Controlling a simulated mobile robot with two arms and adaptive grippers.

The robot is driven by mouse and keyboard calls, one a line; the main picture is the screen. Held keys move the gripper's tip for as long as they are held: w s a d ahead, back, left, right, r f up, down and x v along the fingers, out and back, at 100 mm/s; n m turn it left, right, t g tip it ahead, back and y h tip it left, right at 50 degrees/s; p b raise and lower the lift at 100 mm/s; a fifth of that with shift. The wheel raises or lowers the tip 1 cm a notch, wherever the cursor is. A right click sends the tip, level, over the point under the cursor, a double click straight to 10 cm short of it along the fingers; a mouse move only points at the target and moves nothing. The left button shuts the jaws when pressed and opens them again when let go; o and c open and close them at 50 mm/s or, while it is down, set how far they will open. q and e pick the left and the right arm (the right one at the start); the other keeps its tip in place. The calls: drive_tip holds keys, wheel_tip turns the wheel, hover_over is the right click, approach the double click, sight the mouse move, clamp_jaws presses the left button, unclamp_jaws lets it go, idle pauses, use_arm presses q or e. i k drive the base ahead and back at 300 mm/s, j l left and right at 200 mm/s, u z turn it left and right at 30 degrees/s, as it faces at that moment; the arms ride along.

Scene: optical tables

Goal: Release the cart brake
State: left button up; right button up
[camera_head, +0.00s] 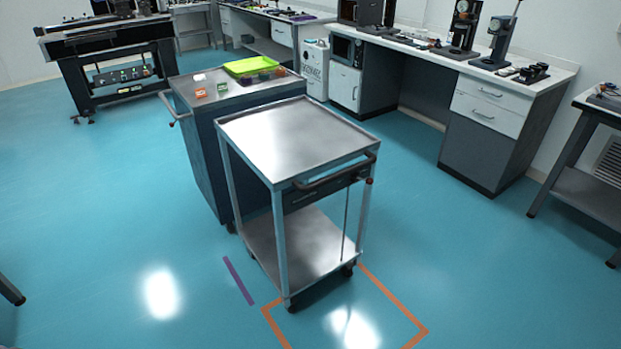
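A metal cart (290,141) with a top tray, a lower shelf and dark casters stands in the middle of the floor. A dark push handle (337,174) runs along its near right side. A small reddish part shows at the handle's right end; I cannot tell whether it is the brake. A thin upright rod (346,222) runs from under the top down to the lower shelf. The caster (290,304) at the near corner is visible, but no brake position can be made out. Neither of my grippers is in view.
A dark cabinet cart (207,150) with a green tray (250,66) stands close behind the metal cart. Orange tape (396,297) and a purple strip (238,280) mark the floor. A workbench (484,113) stands at right.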

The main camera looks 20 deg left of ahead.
sight(370, 181)
drive_tip(key=u, duration=0.25)
drive_tip(key=i+l, duration=0.45)
drive_tip(key=l, duration=0.15)
drive_tip(key=i+l, duration=0.5)
drive_tip(key=l, duration=0.15)
drive_tip(key=i+l, duration=0.45)
drive_tip(key=l, duration=0.15)
